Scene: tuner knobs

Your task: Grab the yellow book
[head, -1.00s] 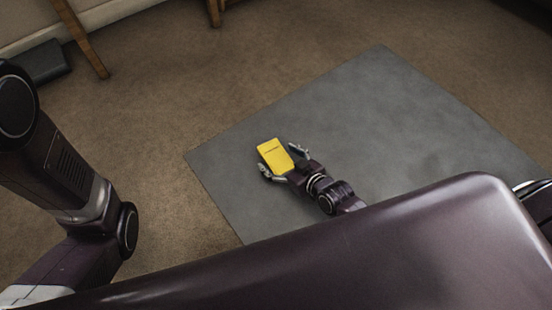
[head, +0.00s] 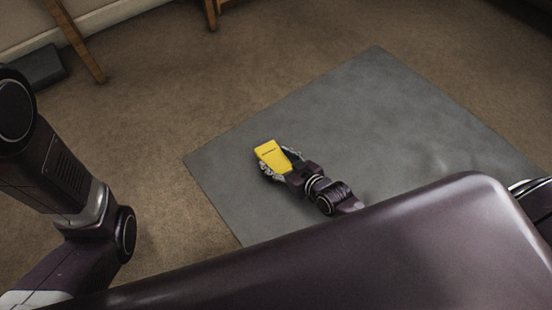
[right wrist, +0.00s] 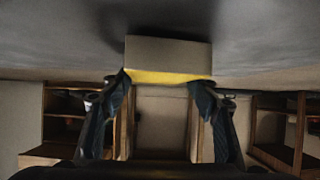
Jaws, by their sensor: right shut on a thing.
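The yellow book (head: 269,154) is a small yellow block over the left part of the grey mat in the head view. My right gripper (head: 279,163) is shut on it, with a finger on each long side. In the right wrist view the book (right wrist: 168,77) shows a yellow edge and a grey-beige face between the two fingertips (right wrist: 165,84). I cannot tell whether the book touches the mat or is raised a little. My left arm shows at the left of the head view, but its gripper is out of view.
The grey mat (head: 370,120) lies on brown carpet (head: 180,110) and is otherwise clear. Wooden furniture legs (head: 80,45) and a dark box (head: 43,66) stand at the top left by the wall. Wooden shelves (right wrist: 62,115) show in the right wrist view.

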